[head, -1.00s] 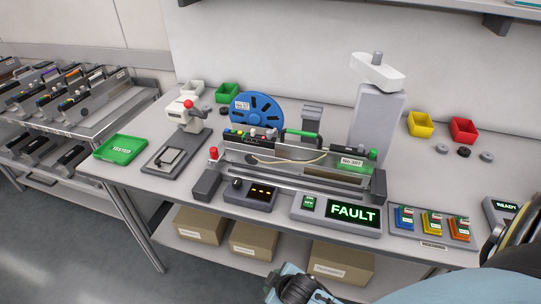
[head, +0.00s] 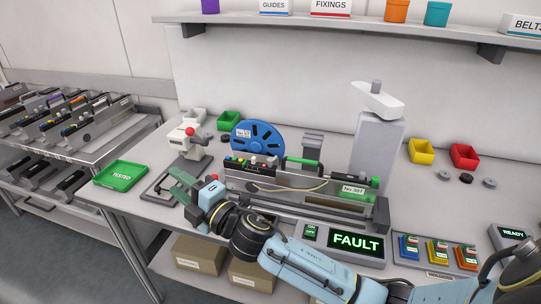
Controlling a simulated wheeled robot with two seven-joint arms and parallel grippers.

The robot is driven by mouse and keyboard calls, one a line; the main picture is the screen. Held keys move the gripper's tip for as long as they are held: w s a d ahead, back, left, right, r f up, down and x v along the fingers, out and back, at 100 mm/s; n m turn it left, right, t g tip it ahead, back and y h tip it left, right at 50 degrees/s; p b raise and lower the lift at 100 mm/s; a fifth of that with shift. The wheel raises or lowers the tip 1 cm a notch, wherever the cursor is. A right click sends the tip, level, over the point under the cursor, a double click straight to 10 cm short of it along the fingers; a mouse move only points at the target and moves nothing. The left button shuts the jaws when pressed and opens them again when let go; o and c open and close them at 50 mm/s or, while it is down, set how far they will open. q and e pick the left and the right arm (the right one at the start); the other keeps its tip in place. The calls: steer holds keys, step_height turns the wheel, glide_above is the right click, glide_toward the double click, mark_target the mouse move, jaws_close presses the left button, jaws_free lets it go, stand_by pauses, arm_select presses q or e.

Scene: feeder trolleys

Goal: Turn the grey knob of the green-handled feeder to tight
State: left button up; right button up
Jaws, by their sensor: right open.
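The feeder with the green handle (head: 303,162) lies across the middle of the bench, with a blue reel (head: 257,137) behind its left part. Its side plate (head: 290,181) carries a label reading No 307. Several small coloured knobs (head: 250,163) sit in a row along its upper left; which one is grey is too small to tell. My right gripper (head: 178,187) is open and empty at the feeder's left end, apart from it, its green fingers pointing left. My right forearm hides the front left of the test stand. My left gripper is not in view.
A lit panel reads FAULT (head: 356,244). A green TESTED tray (head: 120,173) and a red-knobbed press (head: 188,140) stand left. Yellow (head: 421,151) and red (head: 464,157) bins are at right rear, behind loose rings. A grey column (head: 375,145) stands behind the feeder.

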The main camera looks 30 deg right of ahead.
steer(key=a+r+n+g+y, duration=0.55)
steer(key=n+y, duration=0.25)
steer(key=n, duration=0.5)
steer(key=n+g+h, duration=1.3)
steer(key=n+h, duration=0.3)
steer(key=n, duration=0.3)
glide_toward(271, 159)
step_height(271, 159, down, 9)
steer(key=shift+s+a+r+b, duration=0.15)
steer(key=shift+b, duration=0.25)
jaws_close()
